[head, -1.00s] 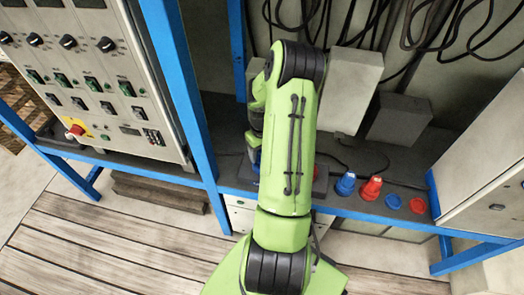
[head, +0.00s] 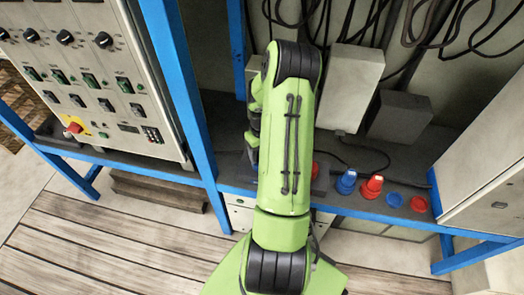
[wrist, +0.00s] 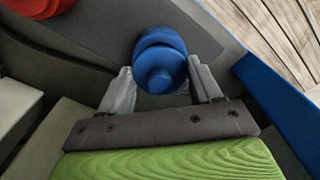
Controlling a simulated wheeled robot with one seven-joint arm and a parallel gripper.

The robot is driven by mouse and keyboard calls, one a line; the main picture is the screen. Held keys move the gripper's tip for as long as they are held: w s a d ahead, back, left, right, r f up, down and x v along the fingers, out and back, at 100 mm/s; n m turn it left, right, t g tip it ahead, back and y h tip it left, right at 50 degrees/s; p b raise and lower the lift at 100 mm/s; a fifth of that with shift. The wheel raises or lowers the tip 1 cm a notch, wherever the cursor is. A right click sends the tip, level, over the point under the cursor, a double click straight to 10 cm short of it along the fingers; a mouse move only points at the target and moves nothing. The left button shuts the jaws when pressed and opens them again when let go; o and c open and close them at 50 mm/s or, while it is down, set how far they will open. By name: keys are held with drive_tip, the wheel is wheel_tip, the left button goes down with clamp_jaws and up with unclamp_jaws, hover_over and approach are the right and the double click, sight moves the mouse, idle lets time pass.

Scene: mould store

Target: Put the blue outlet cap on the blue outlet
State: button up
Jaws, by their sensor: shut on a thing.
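My gripper (wrist: 160,78) is shut on the blue outlet cap (wrist: 161,76), a round blue piece with a knob facing the wrist camera. A second blue round form, seemingly the blue outlet (wrist: 158,40), shows directly behind the cap, over a dark grey base (wrist: 95,28). The cap looks lined up with it; whether it is seated or just above I cannot tell. In the head view my arm hides the cap and the blue outlet.
A red outlet (wrist: 35,6) stands beside the blue one. On the shelf to the right are a blue plug-like piece (head: 347,182), a red one (head: 372,187), a flat blue disc (head: 394,200) and a flat red disc (head: 418,204). A blue frame rail (wrist: 275,110) runs close by the gripper.

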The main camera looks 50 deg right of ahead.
drive_tip(key=shift+f, duration=0.25)
idle(0.3)
drive_tip(key=shift+f+b, duration=0.5)
drive_tip(key=shift+s+a+f, duration=0.15)
drive_tip(key=shift+f, duration=0.15)
